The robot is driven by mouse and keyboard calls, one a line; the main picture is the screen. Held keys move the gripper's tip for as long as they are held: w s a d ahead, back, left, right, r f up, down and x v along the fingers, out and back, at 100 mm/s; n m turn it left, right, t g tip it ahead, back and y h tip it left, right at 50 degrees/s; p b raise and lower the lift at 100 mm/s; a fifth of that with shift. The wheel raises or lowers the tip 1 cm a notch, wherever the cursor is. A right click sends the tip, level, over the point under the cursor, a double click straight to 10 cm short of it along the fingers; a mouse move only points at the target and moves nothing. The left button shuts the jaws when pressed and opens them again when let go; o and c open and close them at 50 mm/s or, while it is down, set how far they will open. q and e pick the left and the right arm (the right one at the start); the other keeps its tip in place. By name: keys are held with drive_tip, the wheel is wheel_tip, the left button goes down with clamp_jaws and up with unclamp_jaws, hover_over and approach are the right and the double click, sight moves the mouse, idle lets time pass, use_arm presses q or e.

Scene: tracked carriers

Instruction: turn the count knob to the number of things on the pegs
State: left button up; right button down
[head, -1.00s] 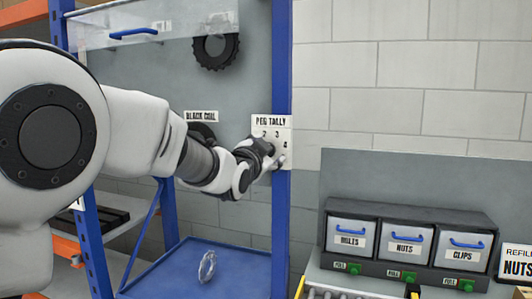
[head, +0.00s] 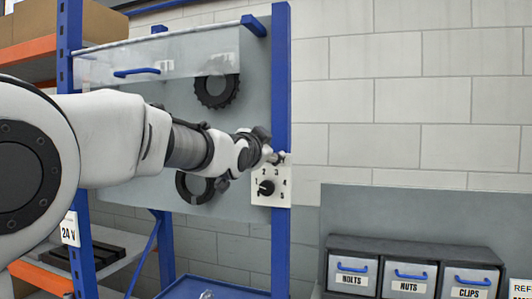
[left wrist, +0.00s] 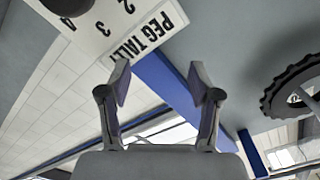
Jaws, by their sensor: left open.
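The count knob (head: 266,188) is a dark knob on a white plate (head: 285,199) with numbers around it, on a blue post. I cannot tell surely which number it points to. Its dark edge shows at the top of the left wrist view (left wrist: 70,4), beside the PEG TALLY lettering. My left gripper (head: 279,157) is open and empty, just above the knob, covering the plate's top. My right gripper is out of view.
A clear panel (head: 190,58) with a blue handle covers the board's upper part. Labelled bins for bolts (head: 350,270), nuts and clips stand at the lower right. A blue tray (head: 225,287) lies below the board. The wall right of the post is clear.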

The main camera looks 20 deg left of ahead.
sight(266, 188)
use_arm(q)
drive_tip(key=shift+r, duration=0.1)
drive_tip(key=shift+s+r+n+t, duration=0.15)
drive_tip(key=shift+r+n+t, duration=0.3)
drive_tip(key=shift+n, duration=0.15)
drive_tip(key=s+f+n+p, duration=0.7)
drive_tip(key=s+f+p, duration=0.25)
drive_tip(key=p, duration=0.25)
drive_tip(key=shift+m+g, duration=0.3)
drive_tip(key=shift+g, duration=0.15)
drive_tip(key=w+p, duration=0.1)
drive_tip(key=w, duration=0.2)
drive_tip(key=w+p, duration=0.1)
drive_tip(key=w, duration=0.2)
drive_tip(key=w+f+p, duration=0.1)
drive_tip(key=w, duration=0.2)
drive_tip(key=shift+s, duration=0.1)
drive_tip(key=shift+c, duration=0.2)
drive_tip(key=shift+f, duration=0.1)
drive_tip(key=c, duration=1.1)
